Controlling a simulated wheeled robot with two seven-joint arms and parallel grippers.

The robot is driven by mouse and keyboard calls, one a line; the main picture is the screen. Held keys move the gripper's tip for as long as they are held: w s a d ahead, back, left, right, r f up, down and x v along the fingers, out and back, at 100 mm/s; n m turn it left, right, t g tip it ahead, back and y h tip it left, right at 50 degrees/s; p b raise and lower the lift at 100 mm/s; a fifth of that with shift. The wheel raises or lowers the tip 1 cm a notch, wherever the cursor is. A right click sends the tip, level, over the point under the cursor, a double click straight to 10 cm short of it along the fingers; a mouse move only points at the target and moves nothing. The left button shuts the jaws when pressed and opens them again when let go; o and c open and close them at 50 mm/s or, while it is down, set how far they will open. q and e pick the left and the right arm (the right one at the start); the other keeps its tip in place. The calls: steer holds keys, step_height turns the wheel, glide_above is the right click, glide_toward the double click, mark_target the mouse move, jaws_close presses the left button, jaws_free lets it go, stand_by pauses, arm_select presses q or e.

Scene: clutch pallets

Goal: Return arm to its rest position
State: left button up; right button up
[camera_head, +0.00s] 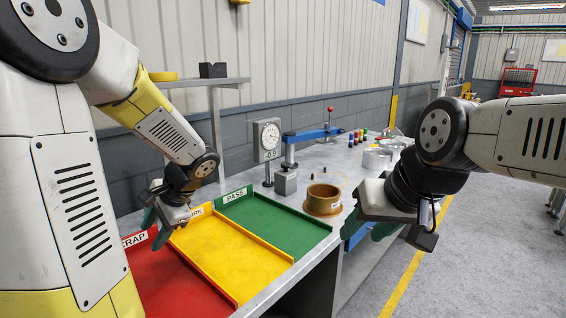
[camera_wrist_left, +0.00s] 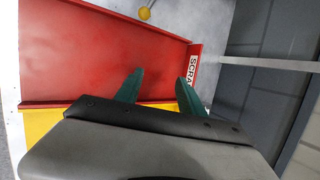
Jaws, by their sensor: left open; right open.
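My left gripper (camera_head: 155,227) hangs over the back edge of the trays, near the border of the red and yellow ones. In the left wrist view its two green fingers (camera_wrist_left: 156,84) are apart with nothing between them, above the red tray (camera_wrist_left: 100,50). My right gripper (camera_head: 367,226) is at the right, in front of the bench's right part. It is open, its green fingers partly hidden by its body, and no held object shows. The red SCRAP tray (camera_head: 175,285), yellow tray (camera_head: 235,255) and green PASS tray (camera_head: 280,228) look empty.
A brown ring (camera_head: 323,200) stands right of the green tray. A dial gauge (camera_head: 268,140) and a blue-armed fixture (camera_head: 305,135) stand behind. A shelf (camera_head: 200,83) rises at the back left. Clear floor (camera_head: 480,260) lies to the right.

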arm_select(q)
steer(key=s+d+r+n+t+h, duration=0.2)
steer(key=s+d+r+n+h, duration=0.1)
steer(key=s+d, duration=0.3)
steer(key=s+d+r+n+t+h, duration=0.2)
steer(key=s+d+r+n+h, duration=0.2)
steer(key=d, duration=0.6)
step_height(320, 180, up, 3)
steer(key=shift+s+d+f+t+h, duration=0.2)
steer(key=shift+s+d+t+h, duration=0.15)
steer(key=shift+s+h, duration=0.7)
steer(key=shift+a, duration=0.1)
